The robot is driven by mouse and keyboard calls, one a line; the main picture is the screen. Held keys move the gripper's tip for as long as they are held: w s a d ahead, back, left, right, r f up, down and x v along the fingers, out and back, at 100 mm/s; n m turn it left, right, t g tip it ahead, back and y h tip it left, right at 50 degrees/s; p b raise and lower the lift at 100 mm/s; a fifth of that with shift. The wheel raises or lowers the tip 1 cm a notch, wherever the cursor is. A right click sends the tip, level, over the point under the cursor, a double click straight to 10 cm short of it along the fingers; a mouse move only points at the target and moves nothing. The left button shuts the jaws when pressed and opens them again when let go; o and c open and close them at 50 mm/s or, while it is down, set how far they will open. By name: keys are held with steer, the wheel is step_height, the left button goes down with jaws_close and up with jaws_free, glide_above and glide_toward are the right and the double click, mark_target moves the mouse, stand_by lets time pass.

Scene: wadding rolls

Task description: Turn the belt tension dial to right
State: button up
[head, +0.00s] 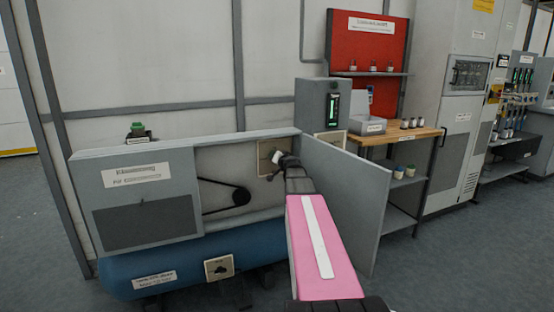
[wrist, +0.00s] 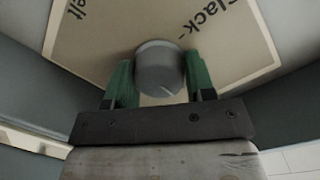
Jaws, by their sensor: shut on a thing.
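The belt tension dial (wrist: 158,62) is a round grey knob on a beige plate in the wrist view. A thin pale mark shows near its lower edge, slanting to the lower right. Part of a word ending in "elt" and the word "slack" are printed on the plate (wrist: 95,40). The green fingers of my gripper (wrist: 159,72) stand on both sides of the dial and are shut on it. In the head view my gripper (head: 284,160) is at the beige plate (head: 265,150) inside the open machine housing; it largely hides the dial there.
An open grey door (head: 345,200) stands just right of my arm. A black belt and pulley (head: 240,196) sit left of the plate. A blue tank (head: 150,272) with another knob plate (head: 219,268) lies below. A wooden bench (head: 400,137) stands behind the door.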

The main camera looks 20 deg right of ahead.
stand_by(0.3)
steer(key=o, duration=0.9)
steer(key=s, duration=0.7)
steer(key=s+r, duration=0.1)
steer(key=s, duration=0.2)
steer(key=shift+s+d, duration=0.15)
steer(key=shift+s, duration=0.25)
